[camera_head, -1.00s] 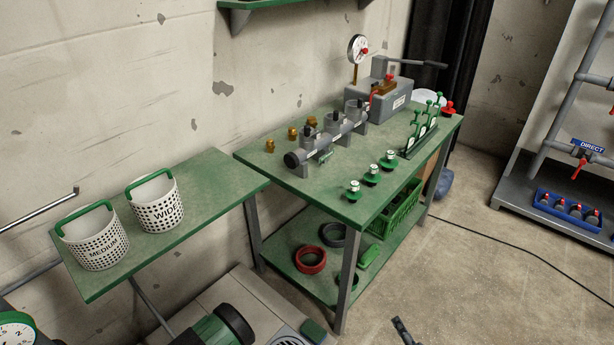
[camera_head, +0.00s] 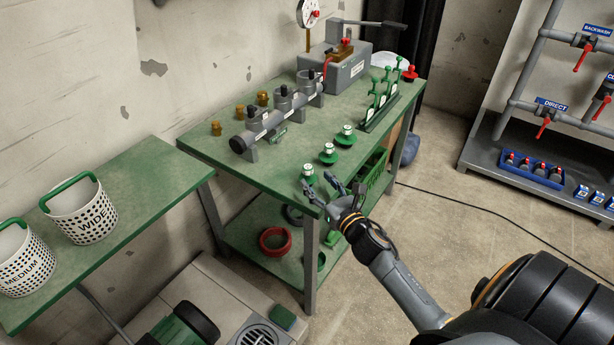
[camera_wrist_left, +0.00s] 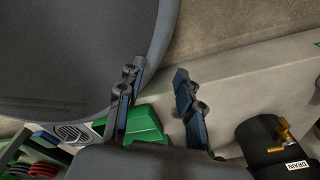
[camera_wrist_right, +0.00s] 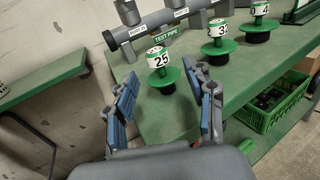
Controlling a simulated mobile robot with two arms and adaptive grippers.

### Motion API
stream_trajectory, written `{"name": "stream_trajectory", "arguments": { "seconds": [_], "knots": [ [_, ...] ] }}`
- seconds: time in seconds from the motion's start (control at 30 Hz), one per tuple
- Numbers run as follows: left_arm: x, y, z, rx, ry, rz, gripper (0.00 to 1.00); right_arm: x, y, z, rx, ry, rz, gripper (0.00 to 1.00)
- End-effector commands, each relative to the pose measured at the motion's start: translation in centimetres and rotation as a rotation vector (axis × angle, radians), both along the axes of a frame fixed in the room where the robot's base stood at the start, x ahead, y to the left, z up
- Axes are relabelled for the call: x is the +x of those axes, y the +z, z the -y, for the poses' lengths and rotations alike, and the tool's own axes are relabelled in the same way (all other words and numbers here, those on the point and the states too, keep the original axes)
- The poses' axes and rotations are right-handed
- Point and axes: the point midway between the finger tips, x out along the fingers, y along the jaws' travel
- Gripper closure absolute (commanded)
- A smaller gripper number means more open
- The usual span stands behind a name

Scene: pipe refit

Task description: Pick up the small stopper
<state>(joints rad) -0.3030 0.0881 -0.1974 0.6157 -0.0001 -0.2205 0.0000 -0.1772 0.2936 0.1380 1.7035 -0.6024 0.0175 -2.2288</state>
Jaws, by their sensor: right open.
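The small stopper (camera_head: 308,173), a green flanged plug with a white top, stands at the front edge of the green workbench (camera_head: 240,165). In the right wrist view the stopper (camera_wrist_right: 161,72) reads 25. My right gripper (camera_head: 332,188) is open and empty, just in front of the bench edge near this stopper. In the right wrist view the stopper shows beyond and between the fingertips, apart from them. My left gripper (camera_wrist_left: 156,90) is open and empty; it shows only in the left wrist view.
Two larger stoppers (camera_head: 328,153) (camera_head: 345,135) stand in a row behind the small one. The grey test pipe (camera_head: 275,120) lies behind them on the bench. A green crate (camera_head: 370,176) sits below the bench top. White baskets (camera_head: 80,212) stand on the left shelf.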

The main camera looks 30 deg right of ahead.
Motion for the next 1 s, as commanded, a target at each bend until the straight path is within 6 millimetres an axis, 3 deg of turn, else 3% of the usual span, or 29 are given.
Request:
{"name": "stream_trajectory", "arguments": {
  "seconds": [0.17,0.43,0.73,0.77,1.0],
  "knots": [
    [0.2,0.3,0.7,-0.009,0.002,0.003,0.64,1.3,0.1,0.1,0.001,-0.001,0.0,0.46],
    [0.5,0.8,1.2,-0.015,0.001,0.008,0.64,5.0,0.1,0.2,0.002,-0.001,0.0,0.46],
    [0.7,0.8,1.1,-0.014,0.0,0.01,0.64,5.7,0.0,0.3,0.001,0.0,-0.001,0.46],
    [0.7,0.8,1.0,-0.013,0.0,0.011,0.64,5.7,0.0,0.3,0.001,0.0,-0.001,0.48],
    [0.6,0.8,0.8,-0.01,-0.001,0.01,0.64,5.6,0.0,0.3,0.001,0.0,-0.001,0.97]
  ]
}}
